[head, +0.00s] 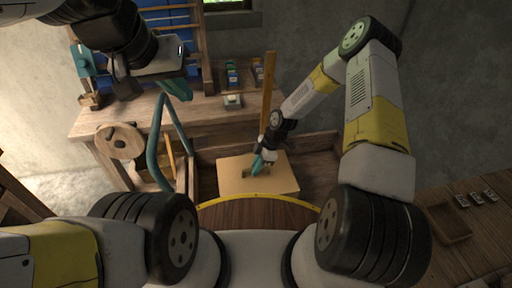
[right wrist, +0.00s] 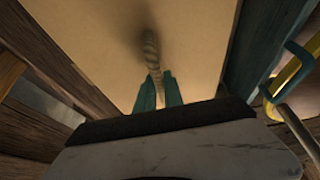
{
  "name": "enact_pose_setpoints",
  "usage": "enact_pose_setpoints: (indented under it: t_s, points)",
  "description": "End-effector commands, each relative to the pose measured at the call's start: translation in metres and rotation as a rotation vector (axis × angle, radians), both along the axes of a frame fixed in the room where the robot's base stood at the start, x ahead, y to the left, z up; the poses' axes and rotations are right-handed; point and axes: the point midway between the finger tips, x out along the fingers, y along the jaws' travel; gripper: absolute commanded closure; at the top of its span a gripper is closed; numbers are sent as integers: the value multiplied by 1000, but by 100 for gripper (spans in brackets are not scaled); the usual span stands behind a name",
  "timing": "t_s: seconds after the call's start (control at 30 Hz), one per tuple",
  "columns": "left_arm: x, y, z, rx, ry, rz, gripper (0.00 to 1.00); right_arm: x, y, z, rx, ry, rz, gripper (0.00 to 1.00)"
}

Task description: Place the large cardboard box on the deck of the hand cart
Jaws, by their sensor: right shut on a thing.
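The large cardboard box (head: 232,181) is tan and lies low in front of me. Its flat face fills much of the right wrist view (right wrist: 90,45). A twisted rope handle (right wrist: 152,50) runs from that face into the teal fingers of my right gripper (right wrist: 158,92). My right gripper is shut on this rope, over the box in the head view (head: 257,166). A teal bent tube (head: 153,150), apparently the hand cart's handle, rises left of the box. My left gripper (head: 178,88) is by its top; contact and finger gap are unclear. I cannot make out the cart's deck.
A wooden bench (head: 95,122) with small jars (head: 232,74) stands behind. A wooden round (head: 120,140) is at its left end. An upright wooden bar (head: 268,95) stands behind my right gripper. Wooden boards (head: 312,150) lie close around the box. A table (head: 480,225) is at right.

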Motion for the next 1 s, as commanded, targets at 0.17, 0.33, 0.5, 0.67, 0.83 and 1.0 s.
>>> enact_pose_setpoints:
  t_s: [0.17, 0.33, 0.5, 0.67, 0.83, 1.0]
  points:
    - [0, 0, 0, 0, 0, 0, 100, 0, 0, -1, 0, 0, 0, 78]
    - [0, 0, 0, 0, 0, 0, 100, 0, 0, -1, 0, 0, 0, 66]
    - [0, 0, 0, 0, 0, 0, 100, 0, 0, -1, 0, 0, 0, 66]
    - [0, 0, 0, 0, 0, 0, 100, 1, -3, 8, 0, -1, -1, 66]
    - [0, 0, 0, 0, 0, 0, 100, 4, -16, 37, 0, -2, -3, 66]
    - [0, 0, 0, 0, 0, 0, 100, 6, -30, 71, -1, -3, -2, 66]
